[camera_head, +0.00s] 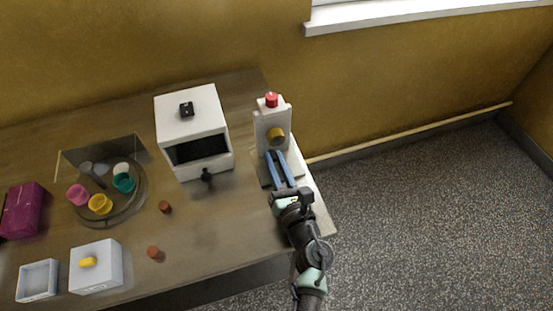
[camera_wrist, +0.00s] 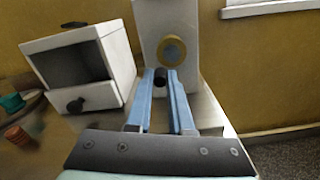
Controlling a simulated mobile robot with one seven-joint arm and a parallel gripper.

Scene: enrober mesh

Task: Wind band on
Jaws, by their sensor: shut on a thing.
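A white upright machine (camera_head: 263,122) stands at the right end of the table, with a red button (camera_head: 271,99) on top and a yellow-gold round hub (camera_head: 276,133) on its front. The hub also shows in the wrist view (camera_wrist: 172,51), with a paler centre. My gripper (camera_head: 277,156) reaches up to the machine's front with its blue fingers just below the hub. In the wrist view its fingers are shut on a small dark round handle (camera_wrist: 160,77), which sits in front of the machine's face. How the handle joins the hub is hidden. No separate band can be made out.
A white box with a dark opening (camera_head: 203,150) and a black knob stands left of the machine. Farther left are a round tray (camera_head: 128,212) with coloured cups, a magenta box (camera_head: 22,211), a lidded white box (camera_head: 97,277) and an open bin (camera_head: 38,298). Two small reddish-brown pieces (camera_head: 165,207) lie between.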

